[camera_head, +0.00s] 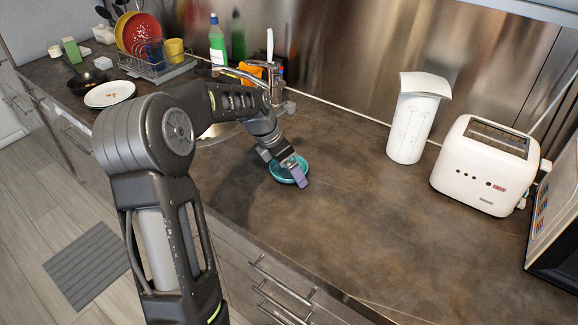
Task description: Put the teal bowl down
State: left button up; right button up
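The teal bowl (279,174) is at the middle of the dark countertop, upright and close to its surface. I cannot tell whether its base touches the counter. My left gripper (296,170) reaches down over the bowl from the upper left. Its purple finger overlaps the bowl's right side and front rim. The other finger is not clearly seen, so I cannot tell whether the gripper is shut on the rim. My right gripper is not in view.
The countertop (370,220) is clear to the right of the bowl. A white paper towel roll (410,125) and a white toaster (485,170) stand farther right. A sink with a faucet (245,75) lies behind my arm. A dish rack (160,68) and plate (108,94) are at left.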

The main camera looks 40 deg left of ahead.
pick_arm(q)
jog(key=shift+f, duration=0.1)
jog(key=o, duration=1.2)
jog(key=shift+c, duration=0.2)
jog(key=v, duration=1.2)
